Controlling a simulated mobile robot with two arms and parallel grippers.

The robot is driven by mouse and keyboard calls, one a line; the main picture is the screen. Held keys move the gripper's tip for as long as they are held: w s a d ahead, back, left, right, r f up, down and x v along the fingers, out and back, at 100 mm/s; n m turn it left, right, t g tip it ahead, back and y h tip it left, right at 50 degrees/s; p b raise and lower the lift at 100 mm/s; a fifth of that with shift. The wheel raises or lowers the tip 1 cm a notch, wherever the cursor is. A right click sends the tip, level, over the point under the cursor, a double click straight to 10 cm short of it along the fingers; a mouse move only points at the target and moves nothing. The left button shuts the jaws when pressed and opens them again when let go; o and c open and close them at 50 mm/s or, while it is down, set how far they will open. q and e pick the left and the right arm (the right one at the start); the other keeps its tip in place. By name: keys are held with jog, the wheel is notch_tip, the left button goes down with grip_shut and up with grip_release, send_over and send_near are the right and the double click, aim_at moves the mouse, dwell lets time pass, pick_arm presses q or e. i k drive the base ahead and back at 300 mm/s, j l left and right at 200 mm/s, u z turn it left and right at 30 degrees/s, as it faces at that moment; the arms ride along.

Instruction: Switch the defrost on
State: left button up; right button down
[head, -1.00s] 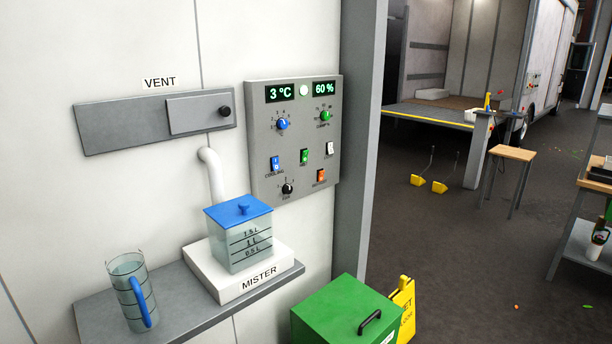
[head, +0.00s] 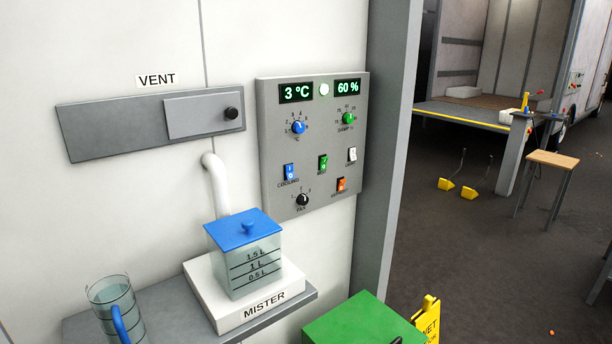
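The grey control panel (head: 312,215) is on the white wall in the middle of the head view. An orange rocker switch (head: 341,184) is at its lower right; the label under it is too small to read surely, and I cannot tell its position. A blue switch (head: 289,171) labelled cooling, a green switch (head: 323,162) and a white switch (head: 352,154) are near it. A blue knob (head: 298,127), a green knob (head: 348,118) and a black fan knob (head: 303,199) are also there. The displays read 3 °C (head: 296,93) and 60 % (head: 347,87). Neither gripper shows.
Below the panel, a mister (head: 235,310) with a blue-lidded tank and a glass jug (head: 117,305) stand on a grey shelf (head: 165,318). A green box (head: 355,322) and a yellow sign (head: 430,320) are at the bottom. A vent (head: 110,128) is at left.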

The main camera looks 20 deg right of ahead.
aim_at(342, 182)
jog(key=i+l, duration=0.2)
jog(key=i+l+u, duration=0.1)
jog(key=l, duration=0.3)
jog(key=i+l+u, duration=0.1)
jog(key=l, duration=0.25)
jog(key=i+l, duration=0.25)
jog(key=i+l+u, duration=0.1)
jog(key=l, duration=0.3)
jog(key=i, duration=0.05)
